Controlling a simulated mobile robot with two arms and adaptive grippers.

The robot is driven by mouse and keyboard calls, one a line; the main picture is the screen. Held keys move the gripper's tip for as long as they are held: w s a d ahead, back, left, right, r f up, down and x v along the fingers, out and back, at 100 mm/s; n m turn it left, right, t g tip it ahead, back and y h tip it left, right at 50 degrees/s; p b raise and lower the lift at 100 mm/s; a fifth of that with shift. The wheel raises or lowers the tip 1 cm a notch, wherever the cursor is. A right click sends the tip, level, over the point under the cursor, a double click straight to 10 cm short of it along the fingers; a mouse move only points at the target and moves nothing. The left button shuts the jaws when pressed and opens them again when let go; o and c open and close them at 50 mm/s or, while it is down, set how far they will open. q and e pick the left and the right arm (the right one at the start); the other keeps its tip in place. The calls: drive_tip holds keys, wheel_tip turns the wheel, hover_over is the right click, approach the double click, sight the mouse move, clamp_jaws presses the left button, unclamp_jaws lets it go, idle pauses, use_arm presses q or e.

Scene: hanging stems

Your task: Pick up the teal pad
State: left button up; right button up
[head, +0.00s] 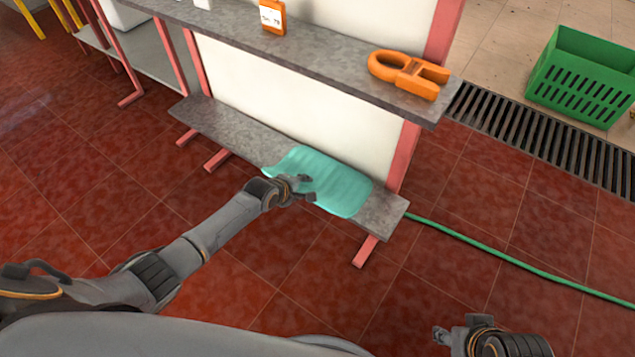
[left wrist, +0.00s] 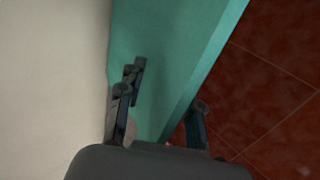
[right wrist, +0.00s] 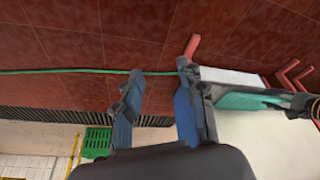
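The teal pad (head: 335,185) lies on the low grey shelf, and its near edge sticks out past the shelf's front. My left gripper (head: 308,188) is at the pad's near left part. In the left wrist view its fingers (left wrist: 165,95) are apart, one over the pad's broad face (left wrist: 165,45) and the other beyond its edge. Whether either finger touches the pad cannot be told. My right gripper (head: 440,336) is low at the front right, away from the pad. In the right wrist view its fingers (right wrist: 158,105) are apart with nothing between them.
The low shelf (head: 240,135) has red legs and a white back panel. An upper shelf (head: 330,50) above holds an orange clamp-like object (head: 408,73) and an orange box (head: 272,16). A green hose (head: 500,253) crosses the floor. A green crate (head: 580,80) stands at the right.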

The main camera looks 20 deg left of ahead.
use_arm(q)
drive_tip(key=shift+c, duration=0.2)
clamp_jaws()
